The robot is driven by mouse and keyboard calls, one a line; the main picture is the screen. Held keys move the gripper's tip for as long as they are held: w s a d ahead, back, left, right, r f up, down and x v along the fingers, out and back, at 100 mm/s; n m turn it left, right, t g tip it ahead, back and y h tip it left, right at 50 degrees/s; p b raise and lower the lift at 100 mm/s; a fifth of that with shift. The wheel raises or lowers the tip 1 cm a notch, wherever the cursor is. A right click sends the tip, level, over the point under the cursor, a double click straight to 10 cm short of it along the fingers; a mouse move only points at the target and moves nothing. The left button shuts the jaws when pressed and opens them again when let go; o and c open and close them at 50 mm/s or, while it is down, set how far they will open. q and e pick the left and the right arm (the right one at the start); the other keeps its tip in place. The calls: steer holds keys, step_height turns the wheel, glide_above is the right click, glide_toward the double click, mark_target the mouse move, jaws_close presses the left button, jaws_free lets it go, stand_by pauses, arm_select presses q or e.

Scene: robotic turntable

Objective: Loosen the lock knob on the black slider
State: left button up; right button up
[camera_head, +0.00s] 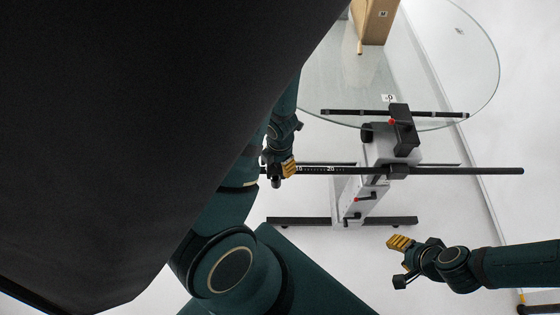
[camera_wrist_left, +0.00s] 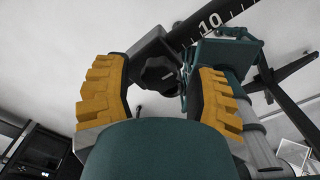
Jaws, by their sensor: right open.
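In the left wrist view, the black slider (camera_wrist_left: 150,47) sits on a black rail (camera_wrist_left: 217,23) beside the printed 10. Its dark lock knob (camera_wrist_left: 159,76) faces my left gripper (camera_wrist_left: 160,98). The two yellow finger pads stand apart on either side of the knob, with visible gaps; how far the knob reaches in between them is unclear. In the head view my left gripper (camera_head: 284,170) is at the left part of the rail (camera_head: 460,171) and mostly hides the slider. My right gripper (camera_head: 400,259) is open and empty, apart from the stand at lower right.
A round glass turntable (camera_head: 460,75) carries a cardboard box (camera_head: 376,22) at the back. Its grey stand (camera_head: 365,195) has black feet and a black clamp (camera_head: 401,130). A large dark surface covers the head view's left side.

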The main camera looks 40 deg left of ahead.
arm_select(q)
steer(key=shift+w+r, duration=0.1)
steer(key=shift+r, duration=0.05)
steer(key=shift+r, duration=1.5)
step_height(320, 180, up, 9)
steer(key=shift+f, duration=0.1)
steer(key=shift+d, duration=0.1)
